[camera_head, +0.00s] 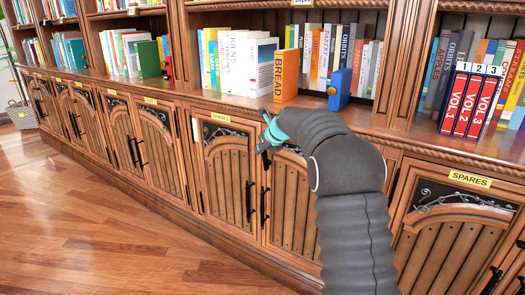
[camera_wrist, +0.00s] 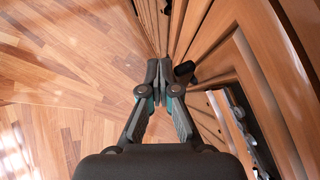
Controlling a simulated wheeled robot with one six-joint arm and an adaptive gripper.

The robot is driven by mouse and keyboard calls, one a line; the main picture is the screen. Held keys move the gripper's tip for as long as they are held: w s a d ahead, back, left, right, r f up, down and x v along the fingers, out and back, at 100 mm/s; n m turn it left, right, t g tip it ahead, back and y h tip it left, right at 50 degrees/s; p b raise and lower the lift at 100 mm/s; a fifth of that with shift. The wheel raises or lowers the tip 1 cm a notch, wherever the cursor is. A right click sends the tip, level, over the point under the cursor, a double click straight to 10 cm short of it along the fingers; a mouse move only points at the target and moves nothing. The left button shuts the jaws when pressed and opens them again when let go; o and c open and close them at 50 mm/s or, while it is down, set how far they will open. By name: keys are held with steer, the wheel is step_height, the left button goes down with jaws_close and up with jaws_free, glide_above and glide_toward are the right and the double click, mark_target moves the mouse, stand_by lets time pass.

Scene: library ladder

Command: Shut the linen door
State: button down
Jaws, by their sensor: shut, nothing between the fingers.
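My gripper (camera_head: 266,138) is shut and empty, in front of the upper part of the cabinet doors below the bench top. In the wrist view my gripper (camera_wrist: 158,75) points along the cabinet fronts, with a dark handle-like piece (camera_wrist: 184,71) just right of its fingertips; I cannot tell whether they touch. No label that I can read says linen. The nearest door to the left (camera_head: 222,175) has a black handle, with a pale strip at its left edge. Its neighbour (camera_head: 288,200) is partly hidden by my arm. I cannot tell how far either stands from shut.
A door pair at the right carries a SPARES label (camera_head: 470,179). More cabinet doors (camera_head: 155,140) run to the left. Books, a blue bookend (camera_head: 339,90) and the red volumes (camera_head: 468,100) stand above. The wooden floor (camera_head: 90,230) at the left is clear.

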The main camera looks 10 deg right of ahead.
stand_by(0.3)
steer(key=s+a+r, duration=0.7)
steer(key=s, duration=0.2)
steer(key=s+d+f+n+g+h, duration=0.1)
steer(key=s+d+f+n+g, duration=0.1)
steer(key=s+f+n, duration=0.5)
steer(key=s+d+f+n+g, duration=0.1)
steer(key=s+n, duration=0.4)
steer(key=n, duration=0.6)
steer(key=s+d+n+h, duration=0.1)
steer(key=s+d+n, duration=0.2)
steer(key=s, duration=0.8)
steer(key=s+d+n+h, duration=0.1)
steer(key=s+d+n, duration=0.2)
steer(key=s, duration=0.9)
steer(key=s+d+r+n+h, duration=0.1)
steer(key=s+d+n, duration=0.2)
steer(key=s+n, duration=0.3)
steer(key=shift+s+d+n+t, duration=0.3)
steer(key=shift+s+d, duration=0.1)
steer(key=shift+s, duration=2.3)
